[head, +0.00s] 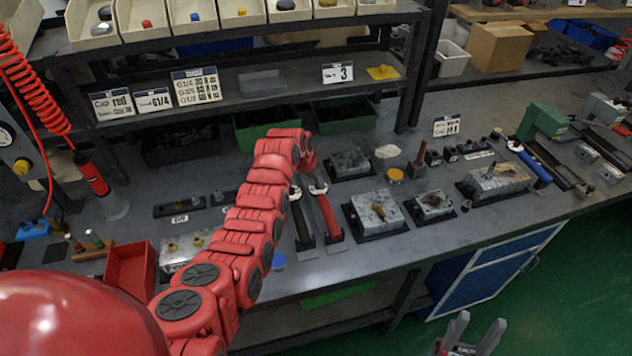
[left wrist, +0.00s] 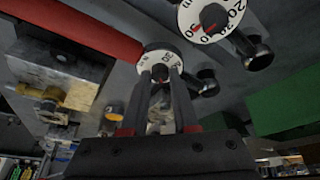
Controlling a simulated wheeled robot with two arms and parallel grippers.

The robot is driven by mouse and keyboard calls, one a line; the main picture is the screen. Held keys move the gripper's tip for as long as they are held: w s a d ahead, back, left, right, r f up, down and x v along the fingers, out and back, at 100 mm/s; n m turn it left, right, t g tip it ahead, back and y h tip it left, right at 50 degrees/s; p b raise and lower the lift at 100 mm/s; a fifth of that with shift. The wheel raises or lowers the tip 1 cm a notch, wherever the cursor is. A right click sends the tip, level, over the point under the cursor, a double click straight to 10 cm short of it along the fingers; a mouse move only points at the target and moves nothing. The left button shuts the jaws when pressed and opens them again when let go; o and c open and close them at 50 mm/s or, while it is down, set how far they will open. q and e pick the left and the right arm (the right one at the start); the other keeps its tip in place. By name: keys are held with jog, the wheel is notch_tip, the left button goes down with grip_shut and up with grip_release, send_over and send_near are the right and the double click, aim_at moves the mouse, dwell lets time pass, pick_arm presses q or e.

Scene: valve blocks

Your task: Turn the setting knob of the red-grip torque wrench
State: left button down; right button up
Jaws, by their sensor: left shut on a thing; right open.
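The red-grip torque wrench lies on the bench, its red grip (head: 326,213) pointing toward the front edge in the head view. In the left wrist view its red grip (left wrist: 85,27) enters from the upper left and ends at a white dial (left wrist: 158,57). My left gripper (left wrist: 161,82) is shut on the setting knob (left wrist: 160,74) at that dial; its fingers hide most of the knob. In the head view my arm hides most of this gripper. A second torque wrench (head: 302,222) lies just left, with its own white dial (left wrist: 207,17). My right gripper (head: 473,335) is open and empty below the bench front.
Metal valve blocks (head: 376,212) on dark plates stand right of the wrenches. A red bin (head: 131,268) is at the left. A shelf with label cards (head: 197,87) and part bins rises behind. A blue disc (head: 278,261) lies near the front edge.

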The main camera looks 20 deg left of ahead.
pick_arm(q)
jog(key=shift+d+f+n+y+b, duration=0.25)
jog(key=shift+n+y+b, duration=0.1)
jog(key=shift+n, duration=0.45)
jog(key=n+y+b, duration=0.1)
jog(key=n+b, duration=0.1)
jog(key=shift+d+n, duration=0.1)
jog(key=shift+n, duration=0.2)
jog(key=n+y+b, duration=0.1)
jog(key=n+b, duration=0.2)
jog(key=shift+r, duration=0.1)
jog(key=shift+r+n+y+b, duration=0.15)
jog(key=shift+n+y+b, duration=0.2)
jog(key=shift+n+b, duration=0.25)
jog(key=c, duration=0.7)
grip_release()
